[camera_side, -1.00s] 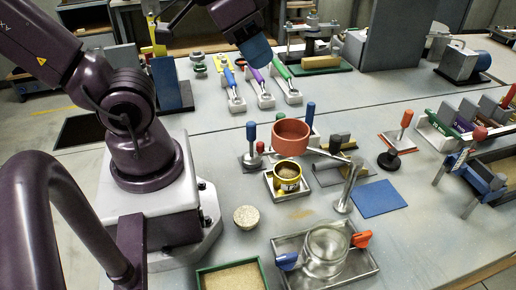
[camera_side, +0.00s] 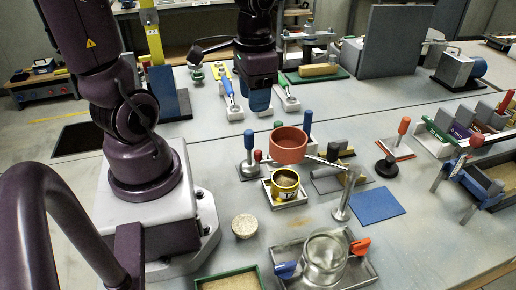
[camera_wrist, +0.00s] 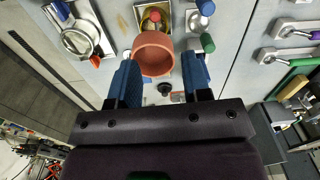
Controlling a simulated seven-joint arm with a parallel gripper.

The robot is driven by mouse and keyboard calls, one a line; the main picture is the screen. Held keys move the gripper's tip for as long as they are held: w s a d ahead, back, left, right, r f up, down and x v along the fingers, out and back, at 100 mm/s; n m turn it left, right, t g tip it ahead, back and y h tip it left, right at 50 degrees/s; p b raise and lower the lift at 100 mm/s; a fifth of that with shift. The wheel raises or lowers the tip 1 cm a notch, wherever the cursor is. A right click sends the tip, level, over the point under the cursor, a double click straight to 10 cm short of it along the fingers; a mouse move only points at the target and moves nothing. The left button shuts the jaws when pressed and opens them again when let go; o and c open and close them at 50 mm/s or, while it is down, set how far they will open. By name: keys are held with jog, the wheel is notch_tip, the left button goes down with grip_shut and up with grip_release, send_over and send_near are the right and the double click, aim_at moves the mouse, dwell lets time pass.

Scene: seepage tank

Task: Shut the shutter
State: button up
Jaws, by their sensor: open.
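I cannot tell for sure which part is the shutter. A blue-framed tank with a red-knobbed lever (camera_side: 477,139) stands at the right edge in the side view, its lever raised at a slant. My gripper (camera_side: 258,102) points down with blue fingers, above the bench behind the terracotta cup (camera_side: 289,146). In the wrist view my gripper (camera_wrist: 160,80) is open, fingers apart, with nothing held. The terracotta cup (camera_wrist: 153,53) shows beyond and between the fingers, apart from them. My gripper hides part of the row of handled tools in the side view.
A blue mat (camera_side: 377,202) lies right of centre.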

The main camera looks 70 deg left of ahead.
aim_at(258, 151)
jog(key=shift+m, duration=0.8)
jog(key=f, duration=1.3)
jog(key=shift+w+d, duration=0.25)
jog(key=shift+d, duration=0.15)
grip_shut()
